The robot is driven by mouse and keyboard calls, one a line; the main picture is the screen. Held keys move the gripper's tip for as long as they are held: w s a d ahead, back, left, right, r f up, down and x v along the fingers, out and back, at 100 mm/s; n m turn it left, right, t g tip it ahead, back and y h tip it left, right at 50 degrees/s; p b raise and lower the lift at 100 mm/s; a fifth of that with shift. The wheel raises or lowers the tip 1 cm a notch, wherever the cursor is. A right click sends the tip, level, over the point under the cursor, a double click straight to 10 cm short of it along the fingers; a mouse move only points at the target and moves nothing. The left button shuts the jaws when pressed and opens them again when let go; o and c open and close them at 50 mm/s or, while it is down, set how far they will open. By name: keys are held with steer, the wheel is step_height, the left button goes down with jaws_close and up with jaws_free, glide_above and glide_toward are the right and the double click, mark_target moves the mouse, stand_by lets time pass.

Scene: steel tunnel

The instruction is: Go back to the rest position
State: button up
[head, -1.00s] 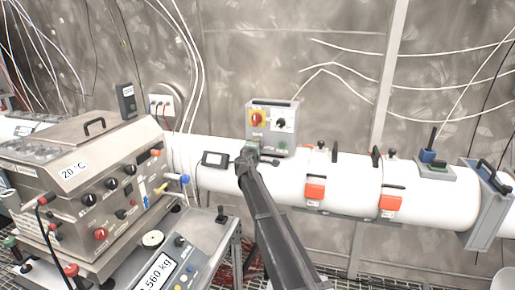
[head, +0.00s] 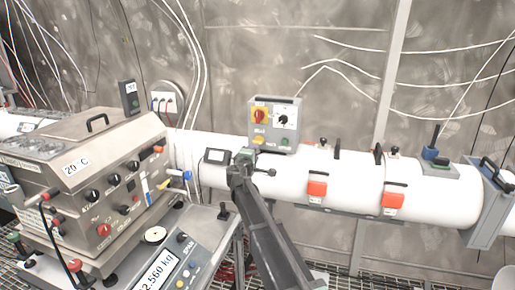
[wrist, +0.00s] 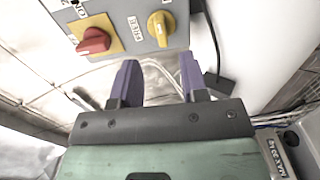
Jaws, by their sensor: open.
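My gripper (wrist: 160,82) is open and empty in the wrist view, with its two purple fingers apart. In the head view my gripper (head: 245,157) is at the end of my dark arm, in front of the white pipe (head: 333,170). It is just below and left of the grey control box (head: 274,137). In the wrist view the control box (wrist: 128,22) is beyond the fingertips. It carries a red knob on a yellow plate (wrist: 95,41) and a yellow knob (wrist: 160,27). I cannot tell the exact gap between fingers and box.
A steel machine (head: 100,185) marked 20 C and a scale console (head: 165,262) stand at the left. The pipe carries orange-tabbed clamps (head: 317,188), a small display (head: 216,156) and a blue-handled valve (head: 432,155). White cables hang on the wall. Space above the pipe at right is fairly open.

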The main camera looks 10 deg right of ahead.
steer(key=shift+v, duration=0.8)
steer(key=s+d+f+m+g, duration=0.3)
steer(key=s+f+m+g, duration=0.25)
steer(key=s, duration=0.45)
steer(key=s+d+f+m+g, duration=0.35)
steer(key=s+f+g, duration=0.3)
steer(key=s, duration=0.45)
steer(key=s+a+f+m+g+y, duration=0.1)
steer(key=s+y, duration=0.3)
steer(key=s, duration=0.7)
steer(key=s+a+f+m+g+y, duration=0.1)
steer(key=s+f+m+g+y, duration=0.1)
steer(key=s, duration=0.9)
step_height(320, 180, down, 2)
steer(key=shift+a+f+m+g+y, duration=0.1)
steer(key=shift+a+m+g+y, duration=0.25)
steer(key=shift+g+y, duration=0.4)
